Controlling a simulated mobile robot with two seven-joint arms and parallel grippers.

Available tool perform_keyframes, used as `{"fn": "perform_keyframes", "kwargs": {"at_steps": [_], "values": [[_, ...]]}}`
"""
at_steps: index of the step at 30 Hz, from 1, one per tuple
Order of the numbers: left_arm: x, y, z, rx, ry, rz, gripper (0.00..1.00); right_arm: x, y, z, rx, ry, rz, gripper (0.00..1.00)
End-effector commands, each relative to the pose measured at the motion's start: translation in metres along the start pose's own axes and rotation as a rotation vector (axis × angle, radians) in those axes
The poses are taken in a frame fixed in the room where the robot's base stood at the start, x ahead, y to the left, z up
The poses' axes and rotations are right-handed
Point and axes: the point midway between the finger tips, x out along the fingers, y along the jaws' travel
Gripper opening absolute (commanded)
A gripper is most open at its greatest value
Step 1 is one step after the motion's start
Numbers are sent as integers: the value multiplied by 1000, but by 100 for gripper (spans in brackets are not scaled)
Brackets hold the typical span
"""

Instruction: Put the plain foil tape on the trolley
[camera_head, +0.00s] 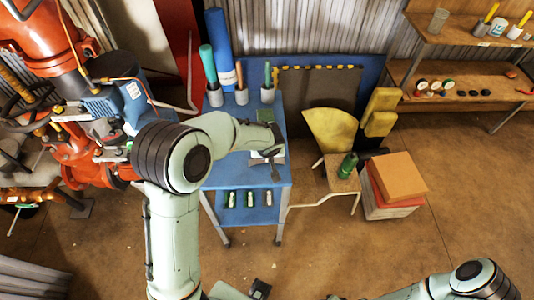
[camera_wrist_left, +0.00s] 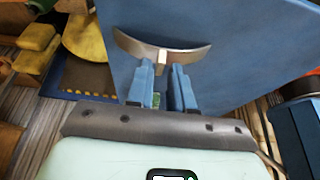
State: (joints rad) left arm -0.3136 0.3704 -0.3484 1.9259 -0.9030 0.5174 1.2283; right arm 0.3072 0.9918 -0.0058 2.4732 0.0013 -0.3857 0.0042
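The blue trolley (camera_head: 225,165) stands in the middle of the head view, and its top also fills much of the left wrist view (camera_wrist_left: 230,40). My left gripper (camera_head: 272,172) hangs over the front right of the trolley top. In the left wrist view its two fingers (camera_wrist_left: 163,70) stand apart with a narrow gap. A curved silver band with a small pale tab (camera_wrist_left: 162,52) shows just past the fingertips against the blue top. It may be the foil tape, but I cannot tell, nor whether the fingers touch it.
Cups with rolled items (camera_head: 241,96) stand along the trolley's back. Green bottles (camera_head: 249,199) stand on its lower shelf. Red pipework (camera_head: 90,165) is left. Front floor is clear.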

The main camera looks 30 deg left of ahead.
Motion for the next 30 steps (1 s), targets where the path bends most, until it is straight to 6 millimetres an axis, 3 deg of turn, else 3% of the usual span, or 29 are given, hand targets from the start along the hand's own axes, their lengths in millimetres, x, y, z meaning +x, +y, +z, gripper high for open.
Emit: {"fn": "perform_keyframes", "kwargs": {"at_steps": [13, 24, 30], "values": [[-10, 1, -1, 0, 2, 3, 32, 0, 0, 0, 0, 0, 0, 43], [-84, 1, -1, -1, 4, 5, 32, 1, 0, 0, 0, 0, 0, 43], [-113, 0, -1, -1, 1, 3, 32, 0, 0, 0, 0, 0, 0, 43]]}}
